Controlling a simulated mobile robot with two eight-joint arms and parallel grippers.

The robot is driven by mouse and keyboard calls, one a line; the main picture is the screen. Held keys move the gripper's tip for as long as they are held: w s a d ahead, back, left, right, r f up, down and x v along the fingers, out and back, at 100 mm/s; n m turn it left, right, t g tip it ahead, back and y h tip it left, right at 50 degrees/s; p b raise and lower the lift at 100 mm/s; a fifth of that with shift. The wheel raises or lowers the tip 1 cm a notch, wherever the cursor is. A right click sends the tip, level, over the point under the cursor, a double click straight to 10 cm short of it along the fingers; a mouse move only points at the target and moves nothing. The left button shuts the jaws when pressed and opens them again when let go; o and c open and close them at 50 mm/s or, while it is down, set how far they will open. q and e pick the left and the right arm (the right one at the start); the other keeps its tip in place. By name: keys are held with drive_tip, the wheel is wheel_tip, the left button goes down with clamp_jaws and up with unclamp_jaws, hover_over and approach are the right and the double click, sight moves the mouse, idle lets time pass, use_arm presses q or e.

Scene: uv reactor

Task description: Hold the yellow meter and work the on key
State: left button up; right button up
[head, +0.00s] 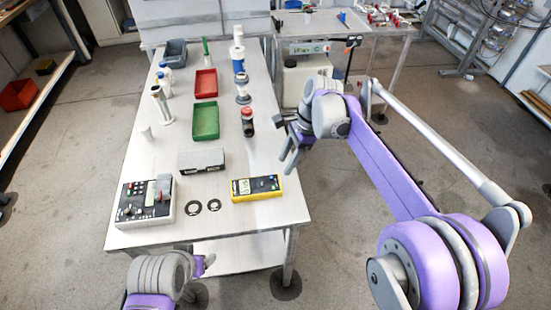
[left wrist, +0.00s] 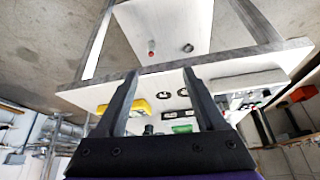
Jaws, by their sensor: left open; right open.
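The yellow meter (head: 256,188) lies flat near the front right corner of the white table, its dark display and face up. In the left wrist view the meter (left wrist: 138,107) shows partly behind one finger. Its on key is too small to make out. My right gripper (head: 290,158) is open and empty, beyond the meter near the table's right edge, touching nothing that I can see. My left gripper is mostly hidden in the head view, where its arm is low in front of the table. In the left wrist view the left gripper (left wrist: 160,74) is open and empty.
The white table (head: 225,218) also holds a grey control box (head: 146,201), two dark rings (head: 203,206), a grey block (head: 201,160), a green tray (head: 205,122) and a red tray (head: 205,83). A dark red-capped bottle (head: 248,123) stands near the right edge.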

use_arm(q)
drive_tip(key=o, duration=0.4)
drive_tip(key=shift+w+d+r+m, duration=0.2)
drive_tip(key=shift+w+r+m, duration=0.2)
drive_tip(key=shift+w+r, duration=0.2)
drive_tip(key=shift+w+d+r+m, duration=0.2)
drive_tip(key=shift+w+r+m, duration=0.25)
drive_tip(key=shift+w, duration=0.1)
drive_tip(key=shift+c, duration=0.2)
wheel_tip(320, 180, up, 4)
drive_tip(key=m+g, duration=0.5)
drive_tip(key=m, duration=1)
hover_over(241, 187)
drive_tip(key=shift+n, duration=0.25)
wheel_tip(241, 187, down, 11)
drive_tip(key=shift+r, duration=0.2)
